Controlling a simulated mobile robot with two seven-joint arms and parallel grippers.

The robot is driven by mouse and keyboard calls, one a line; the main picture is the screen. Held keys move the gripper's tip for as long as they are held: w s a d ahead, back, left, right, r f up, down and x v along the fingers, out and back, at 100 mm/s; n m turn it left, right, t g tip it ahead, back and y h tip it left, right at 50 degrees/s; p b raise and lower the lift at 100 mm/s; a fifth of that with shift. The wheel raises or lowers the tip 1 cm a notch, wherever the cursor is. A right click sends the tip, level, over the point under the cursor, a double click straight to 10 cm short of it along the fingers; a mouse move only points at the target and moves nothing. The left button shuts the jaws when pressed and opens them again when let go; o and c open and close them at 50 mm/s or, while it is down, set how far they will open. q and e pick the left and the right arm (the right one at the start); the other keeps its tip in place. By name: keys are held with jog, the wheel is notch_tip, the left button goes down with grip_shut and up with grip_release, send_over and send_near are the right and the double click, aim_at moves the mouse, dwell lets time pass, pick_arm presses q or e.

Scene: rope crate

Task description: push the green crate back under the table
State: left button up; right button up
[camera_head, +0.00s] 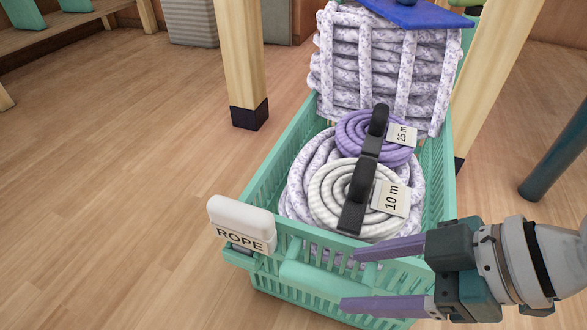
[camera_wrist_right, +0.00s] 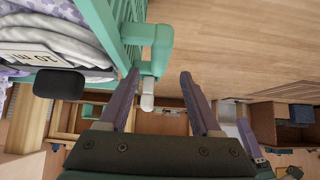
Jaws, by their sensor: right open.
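The green crate (camera_head: 268,170) stands on the wood floor, its near end toward me and its far end between two table legs. It holds coiled ropes. A bar handle (camera_head: 322,283) runs along its near wall. My right gripper (camera_head: 350,279) is open at the right part of this handle, its purple fingers pointing left. In the right wrist view the gripper (camera_wrist_right: 158,75) is open with the handle (camera_wrist_right: 158,48) just ahead of the gap between the fingertips, and the crate wall (camera_wrist_right: 106,32) to the left. I cannot tell whether they touch. My left gripper is not in view.
Wooden table legs (camera_head: 243,62) stand left and right of the crate's far part. A tall rope stack (camera_head: 385,70) rises above the rim there. Coils tagged 25 m (camera_head: 350,130) and 10 m (camera_head: 330,190) lie nearer. A white ROPE tag (camera_head: 240,222) hangs at the near-left corner. The left floor is clear.

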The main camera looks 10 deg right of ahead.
aim_at(329, 281)
jog(key=b+x, duration=0.3)
jog(key=x, duration=0.3)
jog(key=shift+w+a+f, duration=0.2)
jog(key=shift+a, duration=0.05)
jog(key=shift+c, duration=0.3)
jog(key=c, duration=0.3)
grip_shut()
dwell(0.5)
